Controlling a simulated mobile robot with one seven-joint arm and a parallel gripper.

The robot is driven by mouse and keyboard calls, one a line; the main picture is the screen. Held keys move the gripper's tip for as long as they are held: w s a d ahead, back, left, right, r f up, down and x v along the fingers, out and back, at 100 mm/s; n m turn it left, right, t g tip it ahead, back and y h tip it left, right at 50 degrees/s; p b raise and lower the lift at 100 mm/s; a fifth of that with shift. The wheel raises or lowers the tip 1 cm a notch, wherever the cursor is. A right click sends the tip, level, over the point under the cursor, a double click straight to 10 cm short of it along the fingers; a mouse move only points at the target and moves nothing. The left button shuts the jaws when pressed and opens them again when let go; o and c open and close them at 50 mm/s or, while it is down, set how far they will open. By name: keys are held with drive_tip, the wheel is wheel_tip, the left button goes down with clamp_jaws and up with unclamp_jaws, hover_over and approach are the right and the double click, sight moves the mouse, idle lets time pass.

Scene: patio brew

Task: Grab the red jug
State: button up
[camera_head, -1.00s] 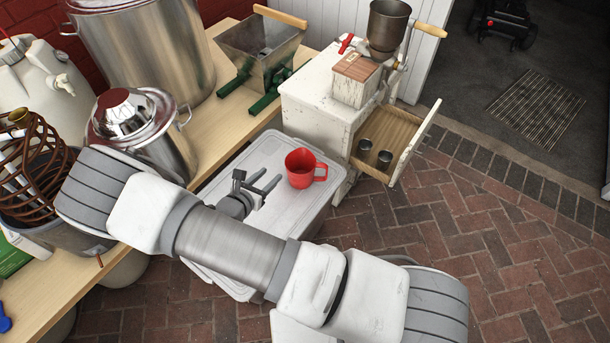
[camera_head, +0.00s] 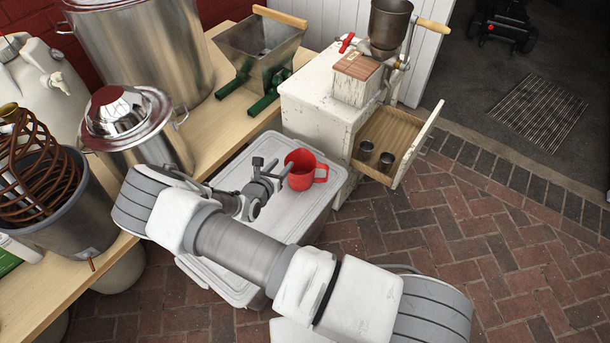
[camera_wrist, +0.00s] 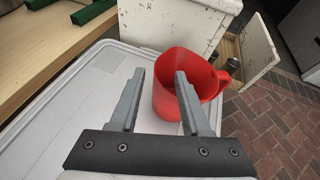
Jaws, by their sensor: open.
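The red jug (camera_head: 301,170) stands upright on the lid of a white plastic bin (camera_head: 309,216), its handle pointing right. It also shows in the wrist view (camera_wrist: 186,75), just beyond the fingers, with its handle to the right. My gripper (camera_head: 274,171) is open at the left side of the jug. In the wrist view my gripper (camera_wrist: 158,80) has its right finger overlapping the jug's near side, and its left finger is left of the jug. Whether a finger touches the jug cannot be told.
A white cabinet with a grinder (camera_head: 318,107) stands behind the jug, its drawer (camera_head: 400,135) open with two small cups inside. A wooden bench (camera_head: 222,128) with steel pots (camera_head: 138,125) runs along the left. The brick floor (camera_head: 450,240) at right is clear.

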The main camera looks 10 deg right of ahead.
sight(286, 160)
drive_tip(key=b+x, duration=0.1)
drive_tip(key=x, duration=0.1)
drive_tip(key=b+x, duration=0.1)
drive_tip(key=x, duration=0.2)
drive_tip(key=shift+a+f, duration=0.1)
drive_tip(key=shift+f, duration=0.35)
drive_tip(key=shift+r, duration=0.1)
clamp_jaws()
idle(0.9)
